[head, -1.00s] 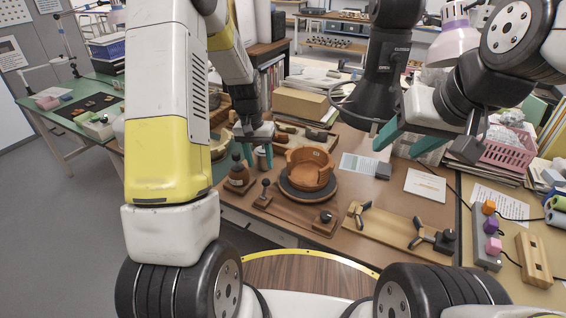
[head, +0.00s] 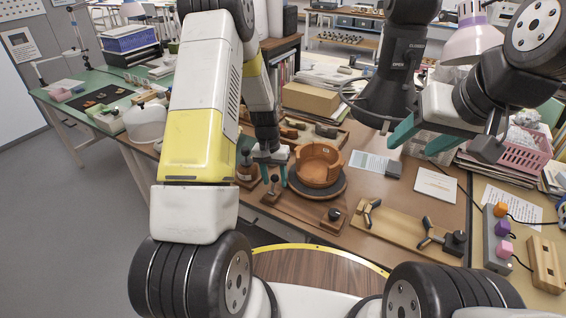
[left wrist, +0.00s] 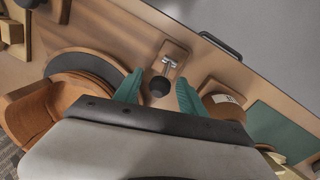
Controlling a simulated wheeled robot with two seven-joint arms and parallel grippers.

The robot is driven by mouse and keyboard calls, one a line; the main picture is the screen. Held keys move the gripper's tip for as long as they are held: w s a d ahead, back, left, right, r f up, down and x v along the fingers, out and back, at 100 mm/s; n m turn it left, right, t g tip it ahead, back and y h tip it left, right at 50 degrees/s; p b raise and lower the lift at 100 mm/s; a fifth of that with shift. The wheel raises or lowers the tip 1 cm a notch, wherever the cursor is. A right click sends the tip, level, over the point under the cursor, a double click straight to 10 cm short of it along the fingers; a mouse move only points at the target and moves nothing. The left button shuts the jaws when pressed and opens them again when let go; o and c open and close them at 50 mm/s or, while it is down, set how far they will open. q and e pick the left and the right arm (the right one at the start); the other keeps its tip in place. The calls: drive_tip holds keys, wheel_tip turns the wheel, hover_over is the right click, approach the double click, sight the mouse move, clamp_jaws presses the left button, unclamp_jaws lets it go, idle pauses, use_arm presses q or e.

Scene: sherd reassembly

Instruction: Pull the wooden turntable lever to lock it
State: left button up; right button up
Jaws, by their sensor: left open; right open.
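The turntable (head: 341,190) is a dark disc bearing a partly rebuilt orange-brown bowl (head: 318,165). Beside it on a wooden base stands a lever with a dark ball knob (head: 273,180). In the left wrist view the lever's knob (left wrist: 159,88) shows between my two teal fingertips, with gaps on both sides. My left gripper (head: 275,172) is open around the knob and empty; it also shows in the left wrist view (left wrist: 156,92). My right gripper (head: 421,141) is open and empty, above the back right of the table.
A wooden clamp board (head: 400,235) lies at the front right of the turntable. A box with coloured buttons (head: 496,240) is farther right.

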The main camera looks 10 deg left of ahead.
use_arm(q)
drive_tip(key=shift+c, duration=0.2)
clamp_jaws()
idle(1.1)
